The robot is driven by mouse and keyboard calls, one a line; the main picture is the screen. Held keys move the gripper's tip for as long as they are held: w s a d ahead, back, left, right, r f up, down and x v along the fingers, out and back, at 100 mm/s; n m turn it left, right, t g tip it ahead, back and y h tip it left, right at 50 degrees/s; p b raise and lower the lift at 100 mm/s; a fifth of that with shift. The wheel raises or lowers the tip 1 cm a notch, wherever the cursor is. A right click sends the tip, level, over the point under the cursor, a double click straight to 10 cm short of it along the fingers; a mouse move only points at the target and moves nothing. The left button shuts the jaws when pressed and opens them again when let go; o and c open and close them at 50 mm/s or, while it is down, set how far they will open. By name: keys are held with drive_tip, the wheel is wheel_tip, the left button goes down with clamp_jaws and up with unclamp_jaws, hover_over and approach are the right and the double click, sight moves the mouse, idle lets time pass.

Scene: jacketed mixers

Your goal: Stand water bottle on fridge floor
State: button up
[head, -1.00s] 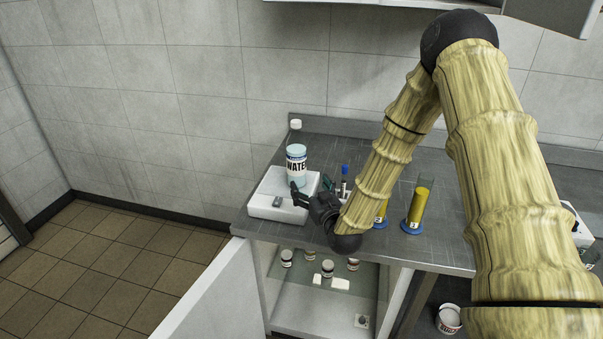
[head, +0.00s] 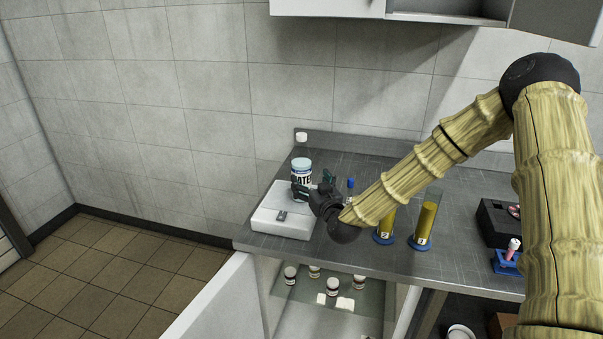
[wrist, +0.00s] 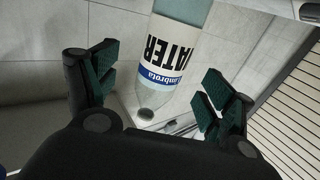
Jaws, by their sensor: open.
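In the wrist view the bottle lies beyond and between the two spread fingers (wrist: 158,88), with a visible gap on each side. The fridge (head: 330,318) is below the counter with its door (head: 215,302) open; its lower floor is partly hidden.
Several small jars (head: 327,287) stand on a glass shelf in the fridge. Two yellow-filled cylinders (head: 425,224) stand on blue bases to the right of my gripper. A black box (head: 494,222) and a blue rack (head: 507,262) are farther right. A white cap (head: 301,136) is at the back.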

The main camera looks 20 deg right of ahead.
sight(306, 175)
drive_tip(key=shift+w, duration=0.9)
drive_tip(key=shift+w+a+r+p, duration=0.1)
drive_tip(key=shift+w+r+p, duration=0.05)
drive_tip(key=shift+w+p, duration=0.45)
drive_tip(key=shift+w+a+p, duration=0.15)
drive_tip(key=shift+w+p, duration=0.55)
drive_tip(key=shift+w, duration=1.25)
drive_tip(key=c, duration=1.7)
drive_tip(key=shift+r, duration=0.1)
